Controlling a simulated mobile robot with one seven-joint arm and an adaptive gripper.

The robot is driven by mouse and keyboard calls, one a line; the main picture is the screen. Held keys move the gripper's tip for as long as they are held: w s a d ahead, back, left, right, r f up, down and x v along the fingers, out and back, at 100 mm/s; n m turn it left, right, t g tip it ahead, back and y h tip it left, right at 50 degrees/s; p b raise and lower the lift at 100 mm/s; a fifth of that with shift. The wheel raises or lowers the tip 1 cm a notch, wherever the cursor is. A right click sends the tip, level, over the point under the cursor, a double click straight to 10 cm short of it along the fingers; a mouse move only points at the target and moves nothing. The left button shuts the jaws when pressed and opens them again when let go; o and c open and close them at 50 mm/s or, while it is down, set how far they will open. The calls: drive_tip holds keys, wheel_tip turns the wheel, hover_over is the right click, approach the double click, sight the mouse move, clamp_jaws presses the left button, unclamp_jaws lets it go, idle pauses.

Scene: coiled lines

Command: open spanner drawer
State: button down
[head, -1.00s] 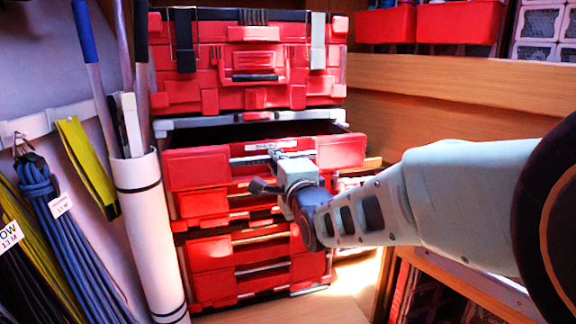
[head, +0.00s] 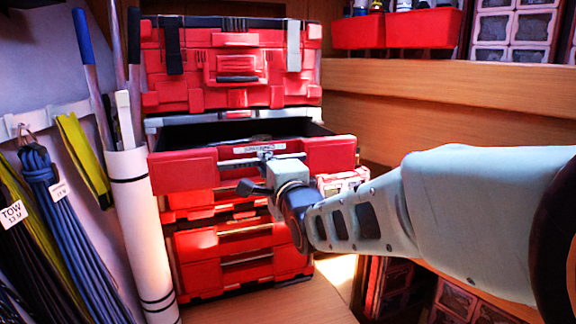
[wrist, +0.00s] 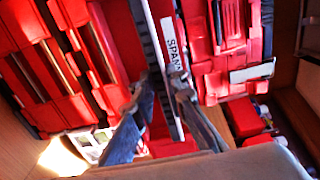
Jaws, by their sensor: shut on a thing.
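The spanner drawer (head: 190,172) is the top drawer of the lower red toolbox stack, and it stands partly pulled out. Its dark inside shows behind the red front in the head view, with something grey lying in it. My gripper (head: 264,162) is at the middle of the drawer front, shut on its handle bar. In the wrist view my gripper's fingers (wrist: 160,88) close around the pale handle bar (wrist: 176,112), beside a white label (wrist: 174,45) reading "SPAN". The rest of the label is hidden.
More red drawers (head: 220,245) below are shut. A red case (head: 232,65) sits above. A white tube (head: 140,225) with poles and coiled blue rope (head: 50,200) stand left. A wooden ledge (head: 440,90) and red bins (head: 424,28) are right.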

drive_tip(key=c, duration=1.9)
unclamp_jaws()
drive_tip(key=shift+c, duration=0.2)
drive_tip(key=shift+s, duration=0.1)
drive_tip(key=v, duration=0.8)
drive_tip(key=shift+w+r, duration=0.1)
drive_tip(key=shift+w, duration=0.1)
